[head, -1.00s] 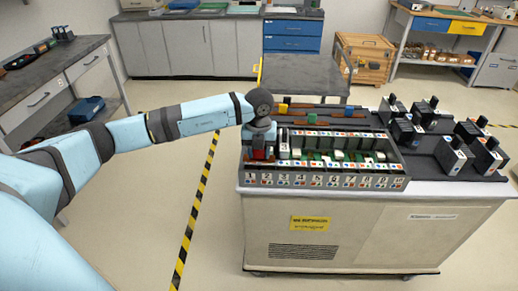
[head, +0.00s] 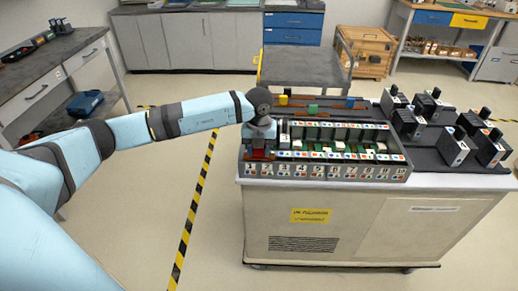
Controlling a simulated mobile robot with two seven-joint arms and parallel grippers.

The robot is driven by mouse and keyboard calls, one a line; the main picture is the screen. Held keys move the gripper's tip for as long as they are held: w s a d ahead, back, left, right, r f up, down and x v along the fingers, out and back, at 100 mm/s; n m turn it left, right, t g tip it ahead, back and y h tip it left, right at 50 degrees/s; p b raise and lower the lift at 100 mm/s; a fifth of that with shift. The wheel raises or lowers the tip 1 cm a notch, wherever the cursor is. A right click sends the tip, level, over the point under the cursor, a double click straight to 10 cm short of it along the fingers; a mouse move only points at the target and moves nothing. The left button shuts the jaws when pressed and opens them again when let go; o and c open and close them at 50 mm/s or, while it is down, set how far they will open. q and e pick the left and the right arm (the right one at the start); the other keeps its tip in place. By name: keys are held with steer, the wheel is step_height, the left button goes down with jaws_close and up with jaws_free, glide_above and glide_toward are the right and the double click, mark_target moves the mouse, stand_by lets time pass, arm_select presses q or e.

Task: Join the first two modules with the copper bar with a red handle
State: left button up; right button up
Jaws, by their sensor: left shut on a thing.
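My left gripper (head: 259,147) is over the left end of the long numbered rack (head: 335,172), pointing down. It is shut on the red handle (head: 259,153) of the copper bar. The bar itself is mostly hidden by the gripper and the rack wall. The first two modules at the rack's left end are also hidden behind the gripper, so I cannot tell whether the bar touches them. A pale-topped module (head: 284,132) stands just right of the gripper. My right gripper is not in view.
Copper-coloured bars lie behind the rack, with a yellow handle (head: 283,101) and a blue handle (head: 350,102). A grey trolley (head: 303,66) stands close behind.

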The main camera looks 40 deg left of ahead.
arm_select(q)
steer(key=shift+f, duration=0.15)
steer(key=o, duration=1)
steer(key=shift+r, duration=0.25)
step_height(320, 180, up, 13)
steer(key=shift+r, duration=0.2)
